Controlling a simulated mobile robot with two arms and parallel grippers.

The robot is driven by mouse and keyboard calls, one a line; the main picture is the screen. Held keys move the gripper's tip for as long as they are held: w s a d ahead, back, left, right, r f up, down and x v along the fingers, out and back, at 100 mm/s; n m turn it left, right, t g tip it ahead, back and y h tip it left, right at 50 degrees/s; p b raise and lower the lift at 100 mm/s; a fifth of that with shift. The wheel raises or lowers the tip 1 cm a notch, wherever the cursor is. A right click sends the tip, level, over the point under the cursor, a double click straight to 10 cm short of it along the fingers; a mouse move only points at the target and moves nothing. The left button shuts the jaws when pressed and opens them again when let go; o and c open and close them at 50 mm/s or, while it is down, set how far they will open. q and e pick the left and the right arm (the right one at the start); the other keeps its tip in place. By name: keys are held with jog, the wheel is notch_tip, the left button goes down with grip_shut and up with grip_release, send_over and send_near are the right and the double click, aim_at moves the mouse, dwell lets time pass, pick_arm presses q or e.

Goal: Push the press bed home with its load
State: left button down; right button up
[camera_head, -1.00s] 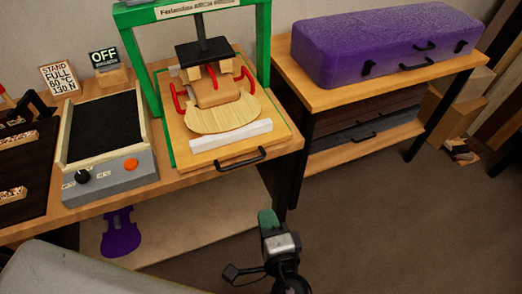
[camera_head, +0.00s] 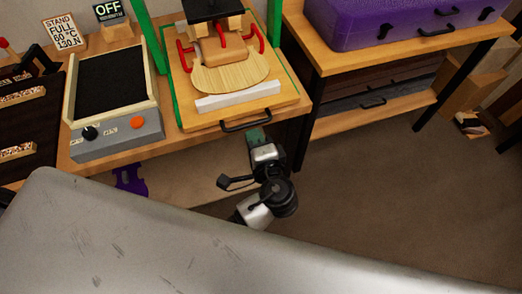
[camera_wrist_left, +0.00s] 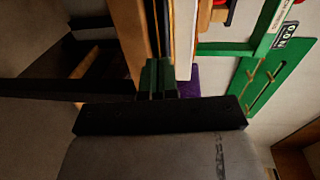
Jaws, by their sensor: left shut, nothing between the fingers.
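The press bed (camera_head: 187,116) is a wooden board in the green press frame (camera_head: 274,22), with its front part sticking out towards me. A black handle (camera_head: 246,121) is on its front edge. Its load is a pale violin plate (camera_head: 232,80) with a tan block (camera_head: 220,50) and red clamps (camera_head: 262,42) on it. A white bar (camera_head: 238,96) lies in front of the plate. My left gripper (camera_head: 256,134) is shut and empty, just in front of and below the handle. Its green fingertips (camera_wrist_left: 157,75) are together in the left wrist view. Contact with the handle cannot be told.
A grey heater-like unit (camera_head: 115,140) with a black top stands left of the press. An OFF sign (camera_head: 109,10) stands behind it. A purple case (camera_head: 385,25) sits on a shelf table (camera_head: 335,62) to the right. The floor (camera_head: 400,190) at right front is clear.

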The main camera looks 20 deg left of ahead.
aim_at(249, 125)
pick_arm(q)
jog(key=shift+w+a+r, duration=0.1)
jog(key=shift+w+a, duration=0.2)
jog(key=shift+w, duration=0.1)
pick_arm(e)
jog(key=shift+s+d+r, duration=0.1)
jog(key=shift+s+d, duration=0.05)
jog(key=shift+d, duration=0.05)
jog(key=shift+s, duration=0.2)
pick_arm(q)
jog(key=x, duration=0.5)
jog(key=shift+r, duration=0.45)
pick_arm(e)
jog(key=shift+s, duration=0.1)
